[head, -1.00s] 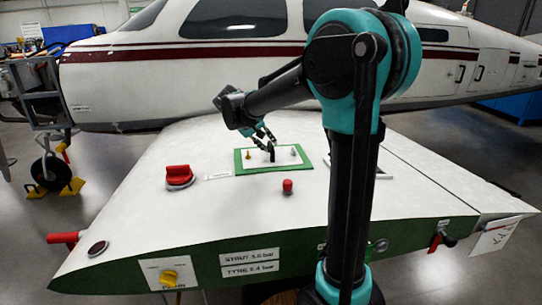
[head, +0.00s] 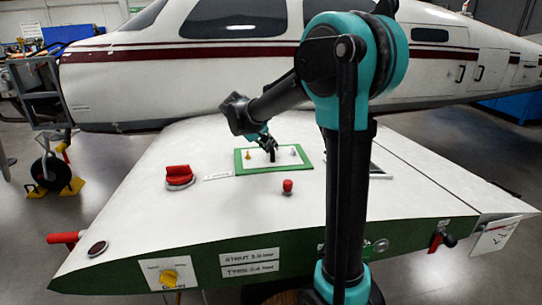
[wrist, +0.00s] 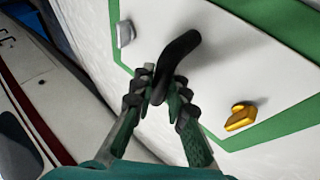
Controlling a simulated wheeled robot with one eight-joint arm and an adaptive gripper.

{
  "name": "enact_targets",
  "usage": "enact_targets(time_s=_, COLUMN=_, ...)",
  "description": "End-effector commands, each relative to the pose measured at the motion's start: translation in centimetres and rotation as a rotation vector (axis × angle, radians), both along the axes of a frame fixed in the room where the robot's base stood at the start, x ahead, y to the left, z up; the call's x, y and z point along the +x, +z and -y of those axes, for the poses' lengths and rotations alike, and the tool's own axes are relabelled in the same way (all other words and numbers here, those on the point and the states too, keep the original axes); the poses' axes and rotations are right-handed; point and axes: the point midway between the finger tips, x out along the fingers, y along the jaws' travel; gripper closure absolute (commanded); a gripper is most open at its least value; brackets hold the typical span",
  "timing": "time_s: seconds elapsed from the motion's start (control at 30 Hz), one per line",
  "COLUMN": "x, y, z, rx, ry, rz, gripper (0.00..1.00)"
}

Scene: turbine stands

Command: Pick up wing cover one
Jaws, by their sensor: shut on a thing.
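A white panel (head: 261,168) with a green border, which looks like the wing cover, lies on the wing top in the head view. It fills much of the wrist view (wrist: 235,65). A black curved handle (wrist: 181,52) stands in its middle, between a gold fastener (wrist: 241,117) and a silver fastener (wrist: 126,34). My gripper (head: 269,149) is at the handle, its fingers shut on it from both sides in the wrist view (wrist: 160,92). I cannot tell whether the panel is lifted off the wing. The fingers partly hide the handle's lower part.
On the white wing (head: 215,220) are a red cap-like part (head: 179,175) at left and a small red knob (head: 288,186) in front of the panel. A dark framed opening (head: 378,170) shows right of my arm. The aircraft fuselage (head: 150,65) stands close behind.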

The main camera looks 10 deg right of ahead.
Motion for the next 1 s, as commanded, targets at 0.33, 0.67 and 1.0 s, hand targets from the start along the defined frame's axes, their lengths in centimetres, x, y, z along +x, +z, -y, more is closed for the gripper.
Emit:
enact_targets(time_s=0.33, x=0.0, y=0.6, z=0.0, rx=0.0, ry=0.0, rz=0.0, gripper=1.0)
enact_targets(time_s=0.67, x=-0.1, y=6.5, z=0.0, rx=0.0, ry=0.0, rz=0.0, gripper=1.0)
enact_targets(time_s=1.0, x=0.0, y=15.5, z=0.0, rx=0.0, ry=0.0, rz=0.0, gripper=1.0)
